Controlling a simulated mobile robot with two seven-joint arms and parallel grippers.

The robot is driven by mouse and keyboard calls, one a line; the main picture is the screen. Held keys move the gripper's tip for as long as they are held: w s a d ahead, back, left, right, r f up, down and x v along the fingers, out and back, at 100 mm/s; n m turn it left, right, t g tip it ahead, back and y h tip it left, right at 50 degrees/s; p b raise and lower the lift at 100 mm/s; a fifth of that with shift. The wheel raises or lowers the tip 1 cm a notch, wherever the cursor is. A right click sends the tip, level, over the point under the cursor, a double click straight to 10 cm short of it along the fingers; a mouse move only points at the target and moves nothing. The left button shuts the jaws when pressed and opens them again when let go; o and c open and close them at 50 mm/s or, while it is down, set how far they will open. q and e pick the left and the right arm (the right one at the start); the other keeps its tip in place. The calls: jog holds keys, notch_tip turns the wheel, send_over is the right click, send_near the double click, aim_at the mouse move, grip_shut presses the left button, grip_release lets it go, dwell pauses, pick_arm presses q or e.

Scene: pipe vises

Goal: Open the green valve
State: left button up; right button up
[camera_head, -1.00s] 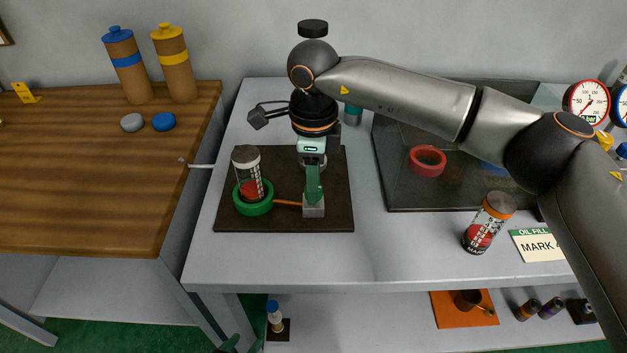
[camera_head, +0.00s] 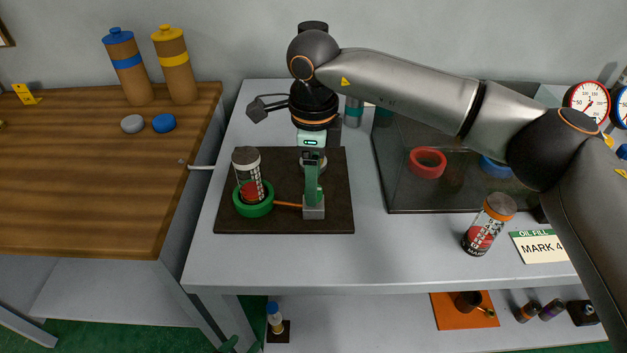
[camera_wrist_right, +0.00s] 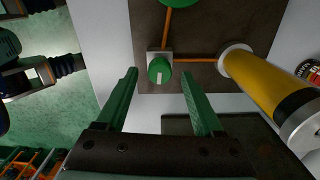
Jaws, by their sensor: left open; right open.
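The green valve is a round green knob with a pale mark (camera_wrist_right: 159,70) on a silver block, seen in the right wrist view. In the head view the silver block (camera_head: 314,208) stands on a dark board, and my gripper hides most of the knob. My right gripper (camera_wrist_right: 158,76) is open, one finger on each side of the knob, with gaps visible in the wrist view. It points down above the block in the head view (camera_head: 313,190). Contact cannot be told. My left gripper (camera_head: 240,345) shows only as green fingertips at the bottom edge, apart from the board.
An orange line joins the block to a green ring (camera_head: 252,209) holding an oil can (camera_head: 247,170). A dark tray (camera_head: 390,190) and another can (camera_head: 488,225) stand to the right.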

notch_tip(320, 180, up, 11)
dwell(0.3)
